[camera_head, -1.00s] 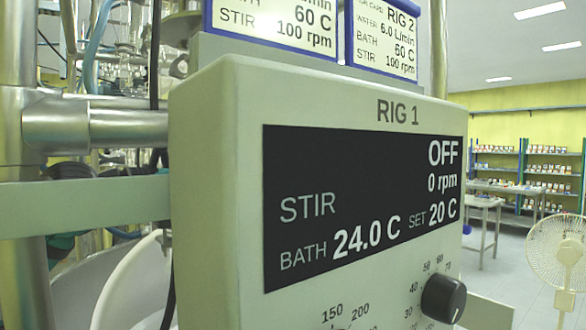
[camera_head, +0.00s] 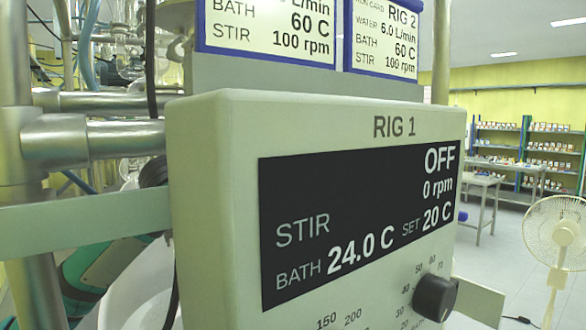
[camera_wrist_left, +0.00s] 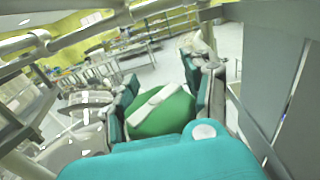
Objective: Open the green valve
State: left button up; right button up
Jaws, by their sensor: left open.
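In the left wrist view, the green valve (camera_wrist_left: 165,115) is a round green body with a pale flat bar (camera_wrist_left: 155,104) lying slantwise across it. My left gripper (camera_wrist_left: 160,84) is open, with one teal finger on each side of the valve. I cannot tell whether the fingers touch it. My teal gripper body hides the valve's near side. My right gripper is in neither view.
The RIG 1 control box (camera_head: 220,200), reading OFF, fills the middle of the head view. Metal pipes (camera_head: 65,142) and a flat bar (camera_head: 80,220) cross at left. A fan (camera_head: 553,235) and shelves (camera_head: 555,150) stand at right. A grey panel (camera_wrist_left: 285,75) borders the wrist view's right.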

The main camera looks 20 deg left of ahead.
pick_arm(q)
jog(key=c, duration=0.4)
jog(key=shift+d, duration=0.1)
jog(key=c, duration=0.5)
jog(key=shift+w+d+f, duration=0.1)
jog(key=shift+w, duration=0.1)
grip_shut()
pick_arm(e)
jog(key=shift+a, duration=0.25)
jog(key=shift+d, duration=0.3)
pick_arm(q)
jog(key=shift+f+n+y, duration=0.1)
jog(key=shift+n+y, duration=0.2)
jog(key=shift+y, duration=0.2)
